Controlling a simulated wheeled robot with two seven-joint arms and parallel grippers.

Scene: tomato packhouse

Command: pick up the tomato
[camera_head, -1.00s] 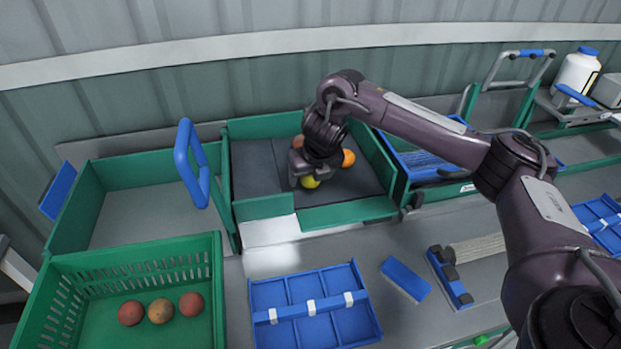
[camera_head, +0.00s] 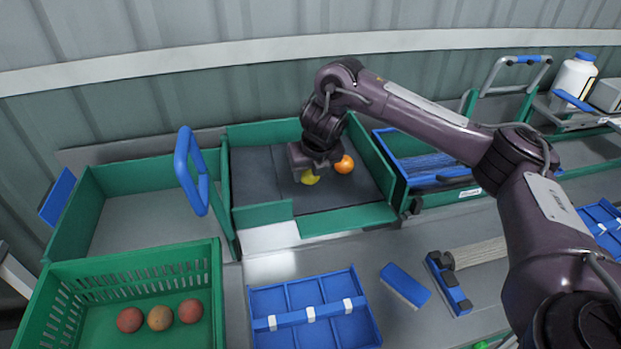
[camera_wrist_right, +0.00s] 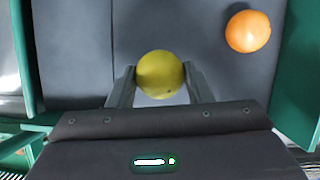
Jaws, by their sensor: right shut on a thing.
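A yellow-green tomato (camera_wrist_right: 160,74) sits between the fingers of my right gripper (camera_wrist_right: 160,88) in the right wrist view, touched on both sides. In the head view the yellow tomato (camera_head: 310,177) shows just below the right gripper (camera_head: 315,172), over the dark-floored bin (camera_head: 260,180). I cannot tell whether it is clear of the floor. An orange tomato (camera_head: 344,164) lies to its right in the same bin; it also shows in the right wrist view (camera_wrist_right: 248,31). My left gripper is not in view.
A green crate (camera_head: 218,270) at front left holds three reddish tomatoes (camera_head: 160,316). A blue divided tray (camera_head: 312,312) and a blue block (camera_head: 405,286) lie on the bench. Green walls (camera_head: 350,218) edge the bin. A blue handle (camera_head: 190,170) stands at its left.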

